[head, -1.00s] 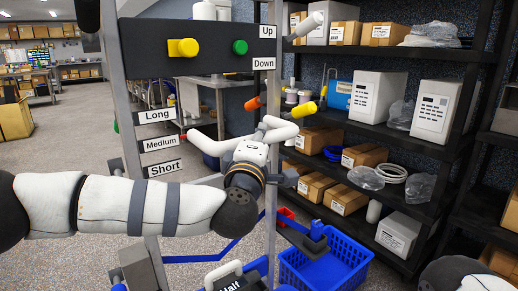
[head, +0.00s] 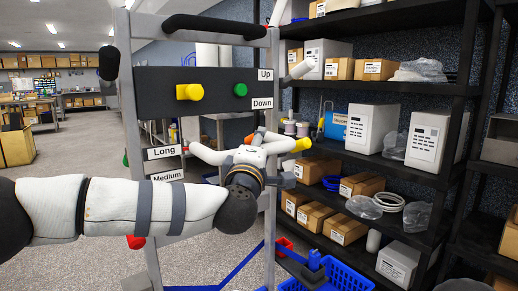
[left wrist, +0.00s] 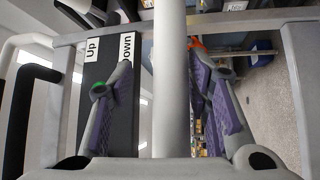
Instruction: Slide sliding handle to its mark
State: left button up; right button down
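The white tubular sliding handle (head: 208,154) crosses the rack's metal frame (head: 270,110) in the head view. My right gripper is out of view.
A dark panel (head: 215,108) with a yellow knob (head: 190,92), a green button (head: 240,90) and Up and Down labels is above the handle. A yellow tip (head: 303,145) shows at its right. Loaded shelves (head: 420,180) stand to the right; a blue basket (head: 335,272) is below.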

pick_arm(q)
jog(key=shift+f, duration=0.1)
jog(key=shift+s, duration=0.2)
jog(key=v, duration=1.1)
jog(key=shift+s, duration=0.35)
